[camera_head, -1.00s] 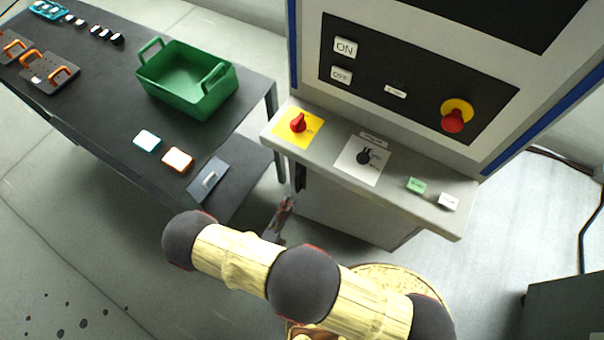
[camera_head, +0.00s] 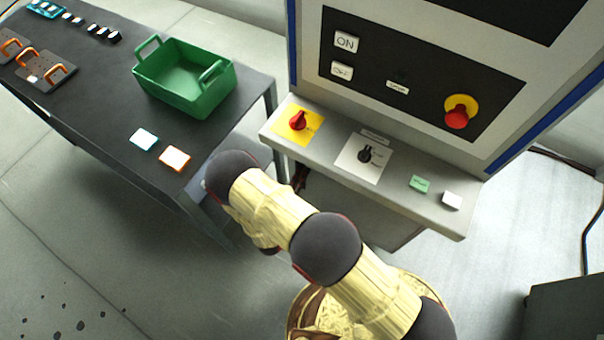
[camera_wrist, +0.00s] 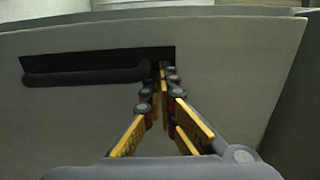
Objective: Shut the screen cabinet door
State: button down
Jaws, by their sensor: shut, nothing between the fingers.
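In the wrist view, a grey panel (camera_wrist: 225,50), seemingly the cabinet door, fills most of the picture. It has a dark recess with a black bar handle (camera_wrist: 85,76). My gripper (camera_wrist: 163,72) is shut and empty, its fingertips at the right end of the handle. I cannot tell whether they touch it, nor how far the door stands open. In the head view, the control cabinet (camera_head: 405,140) with its screen and sloped shelf stands right of centre.
A dark table (camera_head: 100,110) at left carries a green bin (camera_head: 185,78), two small tiles and orange-handled plates. The cabinet's ledge (camera_head: 400,185) with switches juts out above my arm. A grey box (camera_head: 570,310) stands at lower right.

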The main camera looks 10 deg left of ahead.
jog(key=w+d+m+g+h+b, duration=0.1)
jog(key=w+d+h, duration=0.1)
jog(key=w, duration=0.5)
jog(key=shift+w+r+m+h+b, duration=0.15)
jog(key=shift+m+h+b, duration=0.2)
jog(key=shift+m+h, duration=0.05)
jog(key=shift+w+a, duration=0.1)
jog(key=shift+r, duration=0.1)
jog(key=p+v, duration=0.2)
jog(key=v, duration=1.2)
jog(key=shift+s+f, duration=0.3)
jog(key=shift+s, duration=0.15)
